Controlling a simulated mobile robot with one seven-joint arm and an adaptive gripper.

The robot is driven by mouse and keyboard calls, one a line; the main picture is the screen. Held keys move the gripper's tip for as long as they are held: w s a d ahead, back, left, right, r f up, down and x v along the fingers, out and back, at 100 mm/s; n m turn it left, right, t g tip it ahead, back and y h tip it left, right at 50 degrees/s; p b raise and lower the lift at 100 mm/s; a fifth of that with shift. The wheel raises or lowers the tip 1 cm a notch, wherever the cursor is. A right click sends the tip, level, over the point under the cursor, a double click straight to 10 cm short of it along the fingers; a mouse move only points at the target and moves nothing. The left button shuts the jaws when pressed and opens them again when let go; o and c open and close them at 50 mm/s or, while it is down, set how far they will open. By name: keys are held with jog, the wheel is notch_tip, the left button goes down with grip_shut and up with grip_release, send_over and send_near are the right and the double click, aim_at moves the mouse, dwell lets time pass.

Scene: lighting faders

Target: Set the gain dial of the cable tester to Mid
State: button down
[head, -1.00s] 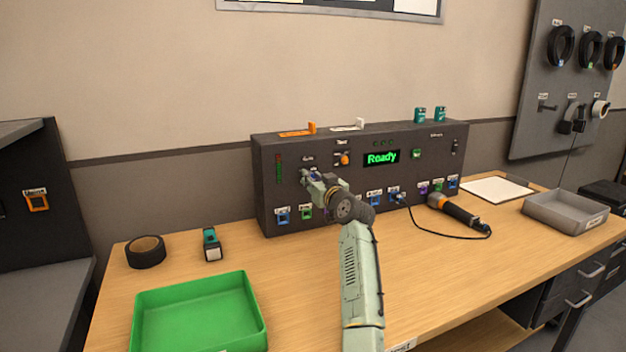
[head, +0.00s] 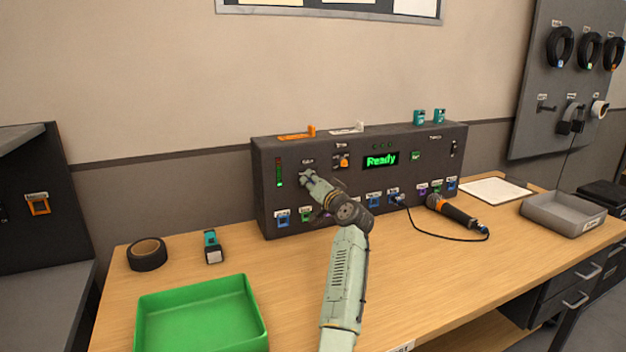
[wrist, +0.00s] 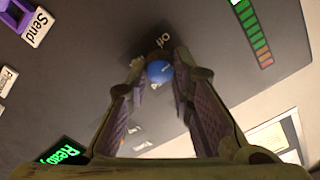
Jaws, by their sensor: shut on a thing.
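The cable tester (head: 400,196) is a dark box at the back of the bench, its green display reading Ready. My gripper (head: 305,180) is at the left part of its front panel and covers the dial in the head view. In the wrist view my gripper (wrist: 160,78) is shut on a round blue knob (wrist: 160,70), one finger on each side. An "Off" label (wrist: 163,40) shows on the panel beside the knob. No Mid mark is legible, and I cannot tell which setting the knob points to.
A level meter (head: 279,172) is left of the gripper, its lower segments lit green. Blue and green sockets line the panel's lower edge. A green tray (head: 200,315), black tape roll (head: 147,254) and corded orange-black tool (head: 452,210) lie on the bench.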

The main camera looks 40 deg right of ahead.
jog(key=m+p, duration=0.3)
jog(key=m, duration=0.4)
jog(key=m+p, duration=0.1)
jog(key=m, duration=0.9)
jog(key=shift+f, duration=0.15)
jog(key=m, duration=1)
jog(key=shift+a+f+m, duration=0.1)
jog(key=shift+m, duration=0.5)
jog(key=c, duration=1.4)
grip_release()
